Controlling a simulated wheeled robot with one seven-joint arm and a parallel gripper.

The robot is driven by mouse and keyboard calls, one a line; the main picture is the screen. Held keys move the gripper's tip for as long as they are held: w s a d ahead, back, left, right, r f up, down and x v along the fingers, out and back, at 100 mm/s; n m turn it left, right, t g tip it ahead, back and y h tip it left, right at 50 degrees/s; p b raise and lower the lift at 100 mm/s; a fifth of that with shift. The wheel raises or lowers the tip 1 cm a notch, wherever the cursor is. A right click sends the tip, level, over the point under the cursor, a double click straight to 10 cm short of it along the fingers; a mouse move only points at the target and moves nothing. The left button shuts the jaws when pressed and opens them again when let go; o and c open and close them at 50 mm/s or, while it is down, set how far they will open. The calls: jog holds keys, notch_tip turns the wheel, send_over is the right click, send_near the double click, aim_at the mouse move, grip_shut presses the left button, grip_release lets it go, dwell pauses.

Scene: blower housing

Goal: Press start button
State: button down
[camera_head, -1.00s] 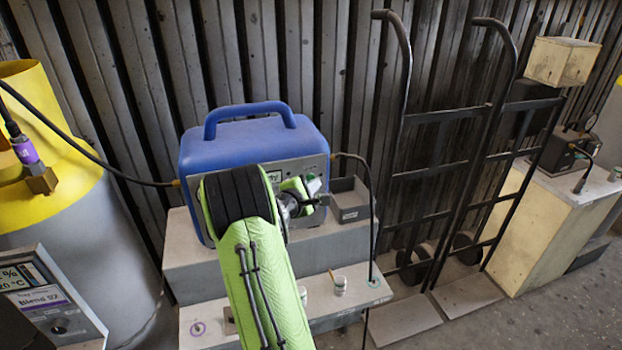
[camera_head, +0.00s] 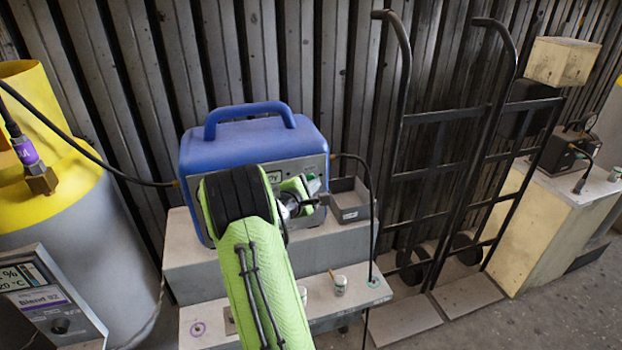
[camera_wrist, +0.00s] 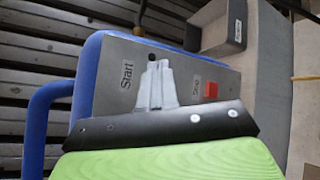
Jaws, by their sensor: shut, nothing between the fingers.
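The blue machine (camera_head: 250,140) stands on a grey step with its grey control panel facing me. In the wrist view the panel (camera_wrist: 104,95) carries a "Start" label (camera_wrist: 127,75) and a red button (camera_wrist: 211,90) beside a smaller, blurred label. No start button shows; the fingers cover the panel just right of the "Start" label. My gripper (camera_wrist: 158,80) is shut and empty, its tips over the panel between the "Start" label and the red button. I cannot tell whether they touch it. In the head view my gripper (camera_head: 315,185) is at the panel's right side, partly hidden by my arm.
A grey open box (camera_head: 350,212) sits right of the machine. Hand trucks (camera_head: 440,190) stand to the right, and a yellow-topped cylinder (camera_head: 130,260) to the left.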

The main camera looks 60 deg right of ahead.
jog(key=shift+w+d, duration=0.3)
jog(key=shift+a, duration=0.1)
dwell(0.3)
jog(key=shift+s+a, duration=0.25)
jog(key=shift+s, duration=0.1)
jog(key=shift+s+a+b, duration=1.15)
jog(key=shift+s+a, duration=0.95)
